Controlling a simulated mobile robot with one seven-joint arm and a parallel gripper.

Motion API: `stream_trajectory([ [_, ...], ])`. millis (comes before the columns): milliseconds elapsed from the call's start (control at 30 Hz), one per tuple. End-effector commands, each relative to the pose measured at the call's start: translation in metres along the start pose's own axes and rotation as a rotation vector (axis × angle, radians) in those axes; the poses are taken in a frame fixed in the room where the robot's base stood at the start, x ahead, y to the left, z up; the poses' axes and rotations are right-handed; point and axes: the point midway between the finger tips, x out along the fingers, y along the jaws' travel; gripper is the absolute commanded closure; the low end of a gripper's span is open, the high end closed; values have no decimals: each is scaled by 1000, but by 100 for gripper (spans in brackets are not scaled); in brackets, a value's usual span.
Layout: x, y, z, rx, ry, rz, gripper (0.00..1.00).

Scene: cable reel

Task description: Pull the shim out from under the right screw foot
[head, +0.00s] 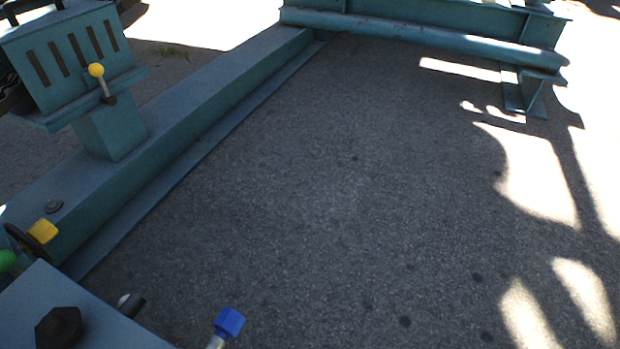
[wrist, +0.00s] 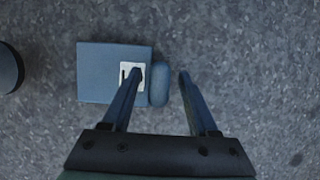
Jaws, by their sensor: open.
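In the wrist view, a flat blue-grey plate (wrist: 98,73), which looks like the shim, lies over the asphalt. It has a white label with dark marks (wrist: 126,68) and a rounded blue end piece (wrist: 159,84) on its right. My gripper (wrist: 160,74) is open. Its left finger overlaps the label, and its right finger is over bare ground right of the end piece. The end piece shows between the fingers; I cannot tell the height gap. A dark round part (wrist: 8,68), possibly a screw foot, is cut off at the left edge, apart from the plate in this view. My gripper is outside the head view.
In the head view, a teal frame beam (head: 190,105) runs along the left, and a crossbeam (head: 430,38) spans the back. A lever box (head: 75,60) stands on the left beam. Middle asphalt is clear.

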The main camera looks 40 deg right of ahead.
Motion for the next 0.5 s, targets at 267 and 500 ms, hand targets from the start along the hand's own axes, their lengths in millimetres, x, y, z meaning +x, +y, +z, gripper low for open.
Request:
stream_trajectory([
  [267,-52,0,2,3,1,-1,40],
  [500,-92,0,2,1,1,-1,40],
])
